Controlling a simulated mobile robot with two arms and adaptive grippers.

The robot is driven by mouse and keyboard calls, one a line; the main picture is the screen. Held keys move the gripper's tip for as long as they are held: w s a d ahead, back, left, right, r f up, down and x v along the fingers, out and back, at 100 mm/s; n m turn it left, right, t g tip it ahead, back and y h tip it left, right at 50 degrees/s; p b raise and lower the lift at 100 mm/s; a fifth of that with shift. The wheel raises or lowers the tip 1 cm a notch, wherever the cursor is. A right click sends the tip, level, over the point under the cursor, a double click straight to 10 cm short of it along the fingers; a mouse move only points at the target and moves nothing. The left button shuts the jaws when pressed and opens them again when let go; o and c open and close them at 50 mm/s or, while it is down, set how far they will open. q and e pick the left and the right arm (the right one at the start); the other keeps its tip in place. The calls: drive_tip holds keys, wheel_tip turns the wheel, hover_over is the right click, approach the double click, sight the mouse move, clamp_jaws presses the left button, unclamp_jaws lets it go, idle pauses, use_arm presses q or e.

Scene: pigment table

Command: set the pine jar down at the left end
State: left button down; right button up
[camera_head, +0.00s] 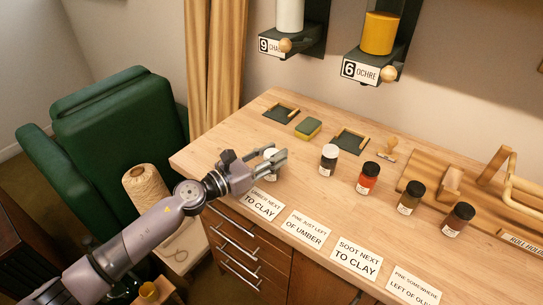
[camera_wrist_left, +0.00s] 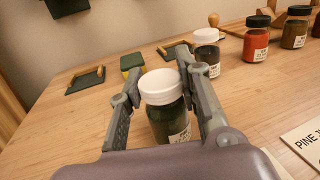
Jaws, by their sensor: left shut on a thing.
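My left gripper (camera_head: 275,161) is shut on a dark green jar with a white lid, which looks like the pine jar (camera_wrist_left: 168,122). The jar stands upright between the fingers near the table's left end. In the head view the gripper mostly hides it, and I cannot tell whether its base touches the wooden table (camera_head: 225,160). Its label is only partly visible in the left wrist view. To its right, spaced in a row, stand another white-lidded jar (camera_head: 328,160), a red jar (camera_head: 369,180), an olive-brown jar (camera_head: 409,199) and a reddish-brown jar (camera_head: 457,220). My right gripper is not in view.
Cards lie along the front edge, including "Pine just left of umber" (camera_head: 308,228) and "Umber next to clay" (camera_head: 262,204). Behind are a sponge (camera_head: 308,128), dark trays (camera_head: 281,114) and a stamp (camera_head: 390,147). Left of the table are a twine cone (camera_head: 146,188) and green armchair (camera_head: 118,120).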

use_arm(q)
drive_tip(key=shift+f, duration=0.2)
drive_tip(key=c, duration=1.2)
unclamp_jaws()
drive_tip(key=shift+r, duration=0.2)
drive_tip(key=b+v, duration=0.3)
drive_tip(key=v, duration=0.8)
drive_tip(key=shift+s+a+f, duration=0.1)
drive_tip(key=shift+s+a, duration=0.25)
drive_tip(key=shift+a, duration=0.05)
